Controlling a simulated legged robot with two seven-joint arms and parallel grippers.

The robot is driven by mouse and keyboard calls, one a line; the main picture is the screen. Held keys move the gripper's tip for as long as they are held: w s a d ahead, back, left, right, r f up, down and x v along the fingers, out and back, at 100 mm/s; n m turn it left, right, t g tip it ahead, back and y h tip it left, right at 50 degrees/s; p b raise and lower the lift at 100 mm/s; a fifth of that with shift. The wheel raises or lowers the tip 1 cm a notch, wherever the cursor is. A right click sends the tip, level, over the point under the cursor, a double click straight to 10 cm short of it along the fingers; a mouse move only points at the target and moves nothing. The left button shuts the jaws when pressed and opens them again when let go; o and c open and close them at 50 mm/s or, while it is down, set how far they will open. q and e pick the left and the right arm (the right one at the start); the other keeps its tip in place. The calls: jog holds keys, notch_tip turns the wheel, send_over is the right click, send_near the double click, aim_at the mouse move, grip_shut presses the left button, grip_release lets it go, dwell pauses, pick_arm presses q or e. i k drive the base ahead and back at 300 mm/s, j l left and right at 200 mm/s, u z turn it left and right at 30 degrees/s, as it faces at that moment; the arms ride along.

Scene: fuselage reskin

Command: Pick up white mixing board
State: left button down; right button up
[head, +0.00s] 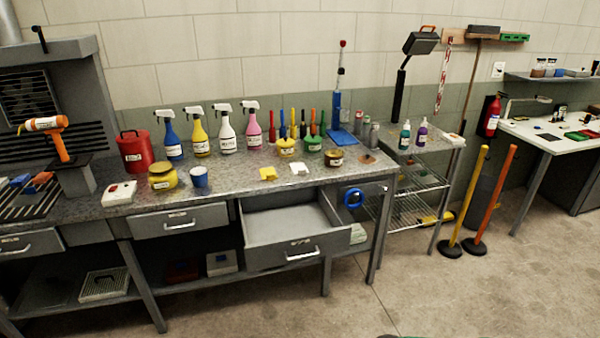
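I cannot tell for certain which thing is the white mixing board. A small flat white piece (299,168) lies on the grey workbench (235,182) near its front edge, beside a similar yellow piece (268,173). A white box with a red mark (119,193) sits further left on the bench. A white slatted tray (104,284) lies on the lower shelf. Neither of my grippers is in view.
A drawer (290,232) stands open below the white piece. Spray bottles (228,134), a red can (135,152), and yellow and blue containers (162,176) crowd the bench. Yellow and orange posts (490,200) stand right of a wire cart (415,185). Floor in front is clear.

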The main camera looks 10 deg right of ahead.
aim_at(299, 166)
jog(key=i+l, duration=0.65)
jog(key=i, duration=0.2)
jog(key=i+l+u, duration=0.1)
jog(key=i+l, duration=0.55)
jog(key=i, duration=0.2)
